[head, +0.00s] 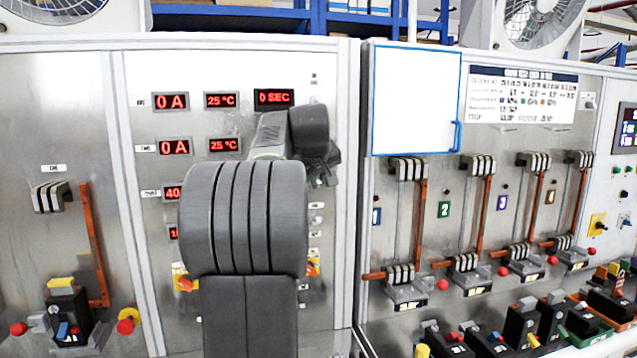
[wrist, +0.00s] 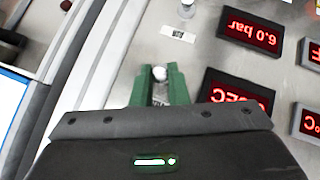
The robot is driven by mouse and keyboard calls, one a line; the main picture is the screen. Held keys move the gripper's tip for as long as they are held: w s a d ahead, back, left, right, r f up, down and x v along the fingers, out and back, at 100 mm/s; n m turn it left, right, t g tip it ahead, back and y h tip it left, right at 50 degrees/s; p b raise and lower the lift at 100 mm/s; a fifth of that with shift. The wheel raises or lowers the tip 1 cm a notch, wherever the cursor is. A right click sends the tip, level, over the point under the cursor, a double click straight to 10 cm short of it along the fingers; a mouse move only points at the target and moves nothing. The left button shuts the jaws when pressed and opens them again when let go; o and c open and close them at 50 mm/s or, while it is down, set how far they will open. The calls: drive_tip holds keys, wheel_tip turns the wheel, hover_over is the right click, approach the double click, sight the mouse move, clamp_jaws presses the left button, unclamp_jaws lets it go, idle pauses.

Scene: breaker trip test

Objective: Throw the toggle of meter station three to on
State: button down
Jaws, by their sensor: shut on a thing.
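In the wrist view my gripper (wrist: 160,78) has two green fingers closed on a small metal toggle (wrist: 160,74) with a rounded silver tip. The toggle is on the steel meter panel, beside red digital displays. Its station label is not readable, and whether it stands at on or off cannot be told. In the head view my dark arm covers much of the meter panel (head: 135,90), and my fingers are mostly hidden near the panel's right edge. Several red displays (head: 172,102) show left of my arm.
A second toggle (wrist: 187,10) stands near the gripped one. Orange-yellow rotary switches flank my arm low on the panel. To the right are breakers with orange bars, numbered plates (head: 444,209) and a white board (head: 416,100). Another breaker (head: 52,197) is at left.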

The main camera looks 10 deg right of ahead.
drive_tip(key=shift+w+r+g, duration=0.1)
drive_tip(key=shift+g, duration=0.3)
idle(0.3)
drive_tip(key=c, duration=1.4)
unclamp_jaws()
drive_tip(key=shift+c, duration=0.2)
drive_tip(key=b+v, duration=0.1)
drive_tip(key=v, duration=1.3)
drive_tip(key=shift+w, duration=0.2)
